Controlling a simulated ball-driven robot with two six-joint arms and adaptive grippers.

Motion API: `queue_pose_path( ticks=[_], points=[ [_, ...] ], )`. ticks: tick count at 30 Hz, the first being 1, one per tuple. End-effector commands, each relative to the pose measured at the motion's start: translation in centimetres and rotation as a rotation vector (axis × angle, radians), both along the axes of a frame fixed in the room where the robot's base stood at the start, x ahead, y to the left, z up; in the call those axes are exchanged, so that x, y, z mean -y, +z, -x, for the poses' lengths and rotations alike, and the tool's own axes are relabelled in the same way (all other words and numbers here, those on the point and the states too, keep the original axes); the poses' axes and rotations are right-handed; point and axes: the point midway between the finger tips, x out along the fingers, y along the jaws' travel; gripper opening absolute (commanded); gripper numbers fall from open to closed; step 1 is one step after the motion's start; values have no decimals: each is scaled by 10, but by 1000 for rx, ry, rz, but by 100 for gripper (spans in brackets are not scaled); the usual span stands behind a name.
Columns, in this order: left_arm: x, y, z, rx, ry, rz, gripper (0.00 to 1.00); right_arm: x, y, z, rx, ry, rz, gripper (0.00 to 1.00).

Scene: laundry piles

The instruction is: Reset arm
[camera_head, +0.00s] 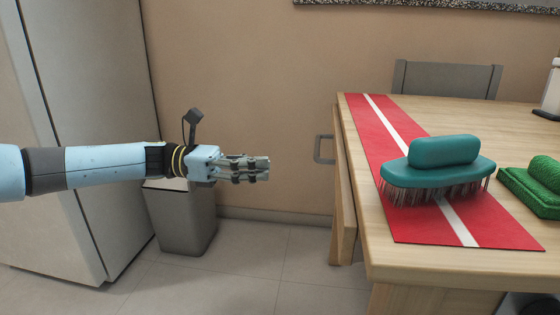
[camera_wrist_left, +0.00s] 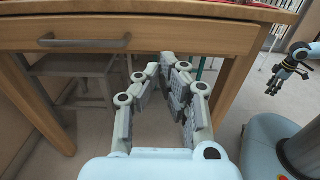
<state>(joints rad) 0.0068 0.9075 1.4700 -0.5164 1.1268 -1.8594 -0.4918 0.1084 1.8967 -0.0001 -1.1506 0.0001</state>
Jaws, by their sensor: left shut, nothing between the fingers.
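My left arm stretches in from the left of the head view. Its gripper (camera_head: 268,168) points right, level, in the air short of the table, with its fingers together and nothing between them. In the left wrist view the same fingers (camera_wrist_left: 175,65) come close together at the tips, below a wooden drawer front (camera_wrist_left: 190,38). My right gripper (camera_wrist_left: 284,78) shows small and dark at the right of the left wrist view, pointing down; its finger opening is unclear. It is outside the head view.
A wooden table (camera_head: 520,115) stands at right. A teal brush (camera_head: 440,165) rests on a red, white-striped runner (camera_head: 400,215), beside a green brush (camera_head: 535,185). The drawer handle (camera_head: 320,149) juts toward my gripper. A grey bin (camera_head: 183,222) and white cabinet (camera_head: 85,110) stand left.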

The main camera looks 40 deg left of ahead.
Motion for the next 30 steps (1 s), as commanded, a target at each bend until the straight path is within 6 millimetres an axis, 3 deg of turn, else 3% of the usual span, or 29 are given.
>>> queue_pose_path(
  ticks=[4,12,16,20,23,27,30],
  points=[
    [-11,0,7,-1,0,-1,0,2,-10,5,-5,-1,1,61],
    [-13,-1,8,-1,0,1,0,3,-13,6,-7,-2,1,61],
    [-8,-16,19,-31,6,24,0,3,-13,6,-6,-2,1,61],
    [24,-50,48,-94,32,143,0,3,-13,6,-6,-2,1,61],
    [51,-86,56,-254,212,325,0,3,-13,6,-6,-2,1,61],
    [59,-140,58,-602,536,629,0,3,-13,6,-6,-2,1,61],
    [58,-187,73,-882,793,892,0,3,-13,6,-6,-2,1,61]
  ],
)
